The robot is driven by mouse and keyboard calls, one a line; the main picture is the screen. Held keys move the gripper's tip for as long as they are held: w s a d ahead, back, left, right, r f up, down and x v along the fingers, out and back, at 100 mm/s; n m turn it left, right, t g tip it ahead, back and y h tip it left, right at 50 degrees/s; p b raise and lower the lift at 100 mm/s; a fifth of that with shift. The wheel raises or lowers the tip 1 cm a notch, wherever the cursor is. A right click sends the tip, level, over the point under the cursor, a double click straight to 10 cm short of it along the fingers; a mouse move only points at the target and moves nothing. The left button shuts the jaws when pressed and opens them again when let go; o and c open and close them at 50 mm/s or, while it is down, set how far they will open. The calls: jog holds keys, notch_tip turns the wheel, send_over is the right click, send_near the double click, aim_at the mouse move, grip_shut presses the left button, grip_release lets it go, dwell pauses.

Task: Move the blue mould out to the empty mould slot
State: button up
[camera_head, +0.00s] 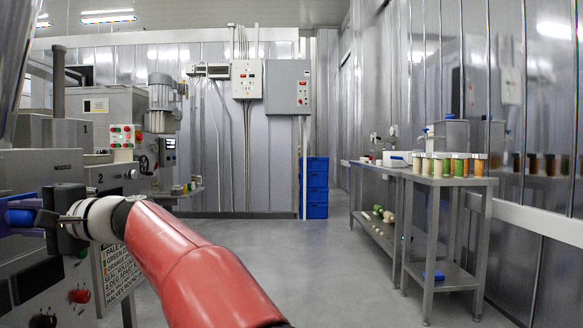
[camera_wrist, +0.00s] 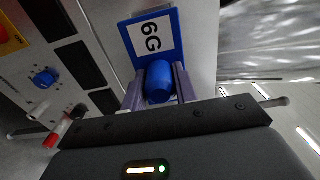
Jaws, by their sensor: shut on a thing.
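The blue mould (camera_wrist: 138,40) carries a white label reading "6G" and has a rounded blue knob on its front. It also shows at the left edge of the head view (camera_head: 18,216), partly cut off and partly covered by my gripper. In the head view my gripper (camera_head: 45,220) is up against the grey machine at the far left. I cannot tell whether the mould is seated in the machine. No empty mould slot can be made out.
The grey machine front (camera_head: 45,166), marked "NOZZLE", has knobs and dark openings below. A text plate (camera_head: 117,264) stands beside it. At the right, a steel table (camera_head: 450,181) holds several jars. Blue crates (camera_head: 316,188) stand at the back. The middle floor is clear.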

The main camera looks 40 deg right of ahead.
jog(key=shift+b+v, duration=0.75)
jog(key=shift+v, duration=0.8)
